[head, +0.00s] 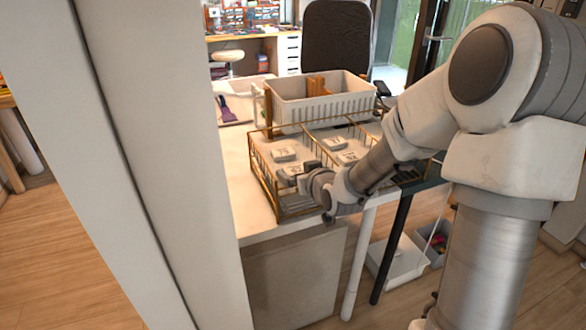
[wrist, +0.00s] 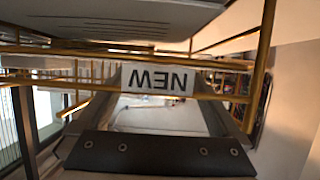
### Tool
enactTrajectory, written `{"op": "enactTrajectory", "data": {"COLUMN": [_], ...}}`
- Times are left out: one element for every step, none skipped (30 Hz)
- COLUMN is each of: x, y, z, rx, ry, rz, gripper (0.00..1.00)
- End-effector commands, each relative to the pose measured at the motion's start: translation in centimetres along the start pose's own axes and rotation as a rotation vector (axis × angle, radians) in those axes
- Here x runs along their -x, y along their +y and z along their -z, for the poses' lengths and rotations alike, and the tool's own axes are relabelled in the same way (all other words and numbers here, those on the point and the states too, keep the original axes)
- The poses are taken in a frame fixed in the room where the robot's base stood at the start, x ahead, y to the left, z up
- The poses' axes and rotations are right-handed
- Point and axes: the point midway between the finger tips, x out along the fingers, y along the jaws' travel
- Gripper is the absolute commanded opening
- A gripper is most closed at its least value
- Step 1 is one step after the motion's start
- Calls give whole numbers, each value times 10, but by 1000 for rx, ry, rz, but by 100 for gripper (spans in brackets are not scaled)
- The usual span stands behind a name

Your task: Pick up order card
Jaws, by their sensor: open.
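Several small pale pieces with dark markings lie in a gold wire basket (head: 264,178) on the table. One pale piece (head: 284,154) is at the left, and others (head: 335,143) (head: 347,158) lie farther right. I cannot tell which of them, if any, is the order card. My gripper (head: 300,177) is open at the basket's near left part, close to another pale piece (head: 289,169) that it partly hides. No card is clearly seen between the fingers there.
A white slotted bin (head: 330,108) with a wooden divider stands behind the basket. The pale tabletop (head: 236,185) is bare at the left. A grey panel (head: 190,130) blocks the left side. Bins (head: 398,262) stand on the floor below the table.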

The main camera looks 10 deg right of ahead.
Motion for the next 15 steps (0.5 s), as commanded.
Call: {"op": "enactTrajectory", "data": {"x": [0,0,0,0,0,0,0,0,0,0,0,0,0,0,0], "y": [0,0,0,0,0,0,0,0,0,0,0,0,0,0,0], "z": [0,0,0,0,0,0,0,0,0,0,0,0,0,0,0], "rx": [0,0,0,0,0,0,0,0,0,0,0,0,0,0,0], "ry": [0,0,0,0,0,0,0,0,0,0,0,0,0,0,0], "rz": [0,0,0,0,0,0,0,0,0,0,0,0,0,0,0], "gripper": [100,100,100,100,100,100,96,91,84,78,73,66,60,55,48]}}
